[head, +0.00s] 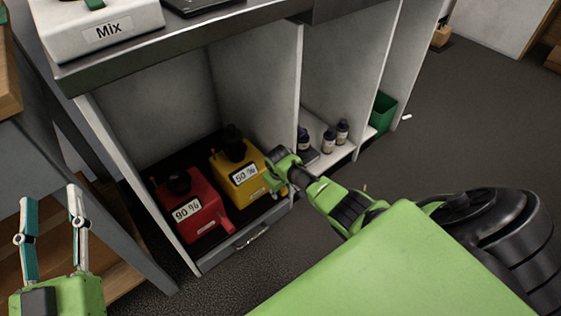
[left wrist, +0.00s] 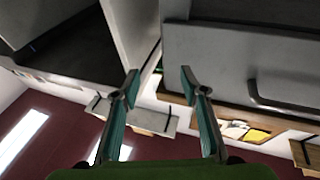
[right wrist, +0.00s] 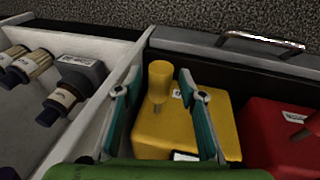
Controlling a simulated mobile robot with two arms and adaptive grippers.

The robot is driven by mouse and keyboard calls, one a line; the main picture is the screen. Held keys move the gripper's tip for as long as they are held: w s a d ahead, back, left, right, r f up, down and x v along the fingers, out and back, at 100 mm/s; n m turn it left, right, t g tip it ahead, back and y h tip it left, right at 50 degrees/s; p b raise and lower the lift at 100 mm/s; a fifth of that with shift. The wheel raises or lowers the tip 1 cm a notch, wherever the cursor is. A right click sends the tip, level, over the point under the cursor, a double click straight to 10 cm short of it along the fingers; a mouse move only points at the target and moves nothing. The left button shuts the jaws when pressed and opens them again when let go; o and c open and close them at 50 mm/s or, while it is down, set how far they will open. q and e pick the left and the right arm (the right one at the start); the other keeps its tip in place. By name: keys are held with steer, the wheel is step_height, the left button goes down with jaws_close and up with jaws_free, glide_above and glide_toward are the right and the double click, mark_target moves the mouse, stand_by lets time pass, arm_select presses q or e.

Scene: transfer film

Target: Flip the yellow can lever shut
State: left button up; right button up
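The yellow can (head: 236,172) is labelled 50 % and stands in the low compartment under the counter, beside a red can (head: 188,205) labelled 90 %. In the right wrist view the yellow can (right wrist: 180,128) shows a yellow upright spout or lever piece (right wrist: 159,80) between my right fingers. My right gripper (right wrist: 160,90) is open around that piece, with no clear contact. In the head view my right gripper (head: 284,165) is at the yellow can's right side and hides part of it. My left gripper (head: 52,205) is open and empty at the lower left.
A compartment divider (head: 285,105) stands close to my right gripper. Dark bottles (head: 328,140) and a green bin (head: 382,112) occupy the neighbouring compartments. A drawer handle (head: 250,238) runs along the front. The floor to the right is free.

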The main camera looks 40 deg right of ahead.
steer(key=v, duration=1.1)
stand_by(0.3)
